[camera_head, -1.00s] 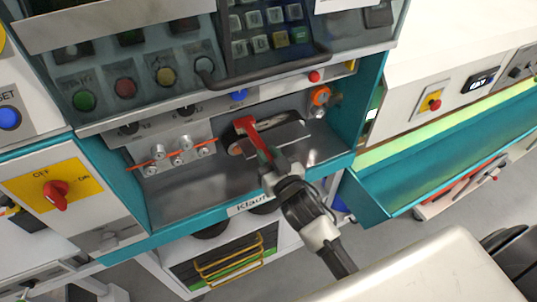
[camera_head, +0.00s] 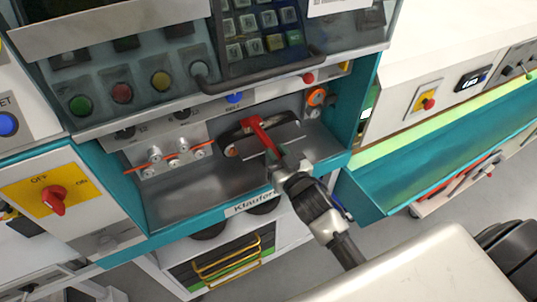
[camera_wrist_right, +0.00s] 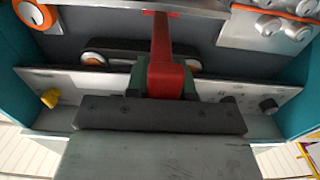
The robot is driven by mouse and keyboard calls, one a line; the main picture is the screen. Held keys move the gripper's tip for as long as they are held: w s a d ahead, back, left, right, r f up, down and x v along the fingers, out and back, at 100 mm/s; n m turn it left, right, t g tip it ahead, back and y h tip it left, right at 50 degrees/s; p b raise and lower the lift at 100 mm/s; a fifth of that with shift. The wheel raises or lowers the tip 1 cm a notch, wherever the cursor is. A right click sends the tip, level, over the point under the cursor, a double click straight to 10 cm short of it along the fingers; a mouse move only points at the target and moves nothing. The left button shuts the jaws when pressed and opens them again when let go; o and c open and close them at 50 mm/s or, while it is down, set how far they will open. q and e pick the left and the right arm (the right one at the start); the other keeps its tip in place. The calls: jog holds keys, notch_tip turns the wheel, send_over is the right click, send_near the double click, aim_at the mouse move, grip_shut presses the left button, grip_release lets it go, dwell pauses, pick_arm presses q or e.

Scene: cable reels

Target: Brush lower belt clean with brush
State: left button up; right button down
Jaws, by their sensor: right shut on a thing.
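My right gripper (camera_head: 276,168) is shut on the red brush (camera_head: 261,136), inside the open machine bay. The red brush also shows in the right wrist view (camera_wrist_right: 166,62), held between the dark fingers (camera_wrist_right: 165,82), its wider end away from the gripper. The lower belt (camera_wrist_right: 125,46), a dark band around rollers with orange rims, runs behind the brush. In the head view the belt (camera_head: 232,137) is partly covered by the brush and a grey plate. I cannot tell whether the bristles touch it. My left gripper is not in view.
A grey metal plate (camera_head: 285,138) lies beside the brush. Silver rollers with an orange strip (camera_head: 172,157) are at the bay's left, and an orange ring (camera_head: 316,96) at its right. The teal front edge (camera_head: 185,228) and the control panel (camera_head: 130,85) bound the bay.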

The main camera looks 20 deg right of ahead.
jog(key=shift+d+p, duration=0.85)
jog(key=shift+d, duration=3.75)
jog(key=a+p, duration=0.1)
jog(key=a, duration=1.1)
jog(key=shift+s+a, duration=0.15)
jog(key=shift+a, duration=0.1)
notch_tip(320, 180, up, 3)
jog(key=p, duration=0.2)
jog(key=shift+f+p, duration=0.2)
jog(key=shift+p, duration=0.2)
